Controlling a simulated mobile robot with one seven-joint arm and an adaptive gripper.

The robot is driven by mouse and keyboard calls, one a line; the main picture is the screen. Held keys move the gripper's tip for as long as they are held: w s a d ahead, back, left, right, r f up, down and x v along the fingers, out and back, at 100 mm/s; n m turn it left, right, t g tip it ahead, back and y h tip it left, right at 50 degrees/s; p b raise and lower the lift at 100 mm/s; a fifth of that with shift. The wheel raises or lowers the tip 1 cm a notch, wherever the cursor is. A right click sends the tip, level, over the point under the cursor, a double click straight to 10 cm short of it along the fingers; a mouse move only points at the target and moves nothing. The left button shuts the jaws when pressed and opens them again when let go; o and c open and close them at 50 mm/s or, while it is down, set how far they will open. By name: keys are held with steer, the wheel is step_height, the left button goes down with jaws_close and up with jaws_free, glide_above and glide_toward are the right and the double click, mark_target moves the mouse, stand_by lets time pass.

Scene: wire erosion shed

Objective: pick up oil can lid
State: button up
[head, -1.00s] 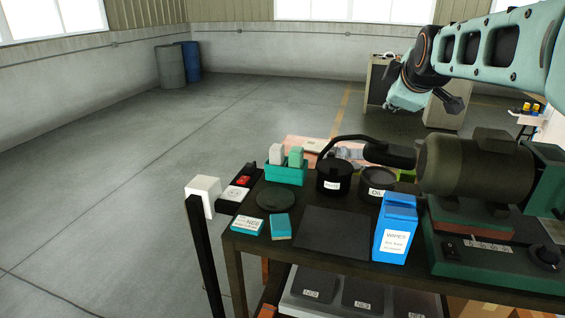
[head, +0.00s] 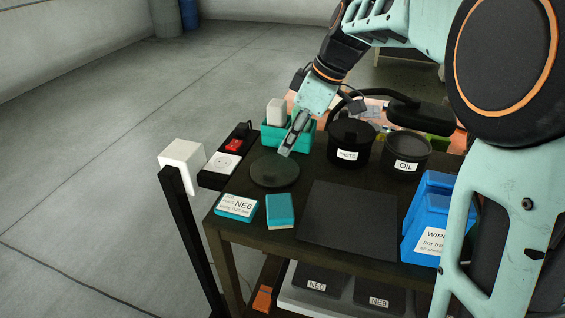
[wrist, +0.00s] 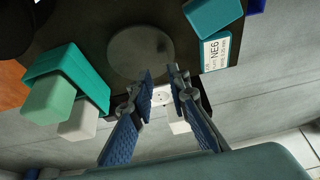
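The oil can lid appears to be the dark, flat round disc (head: 275,173) lying on the dark cart top, left of the black mat. In the wrist view the disc (wrist: 138,52) lies just beyond my fingertips. The dark can labelled OIL (head: 407,165) stands at the back right and looks open at the top. My gripper (head: 285,153) points down over the back edge of the disc; whether it touches is unclear. In the wrist view my gripper (wrist: 160,75) has its two blue-padded fingers apart, with nothing between them.
A PASTE can (head: 349,145) stands behind the disc. A teal holder (head: 272,138) with blocks sits close behind my gripper. An NE6 box (head: 237,206) and a teal block (head: 280,211) lie in front. A black mat (head: 348,222) and blue wipes box (head: 425,220) lie to the right.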

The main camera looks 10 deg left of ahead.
mark_target(269, 173)
steer(key=x, duration=0.4)
steer(key=shift+s, duration=0.25)
steer(key=shift+a+x, duration=0.2)
steer(key=shift+x, duration=2.9)
steer(key=shift+r, duration=0.1)
steer(key=shift+c, duration=0.4)
jaws_close()
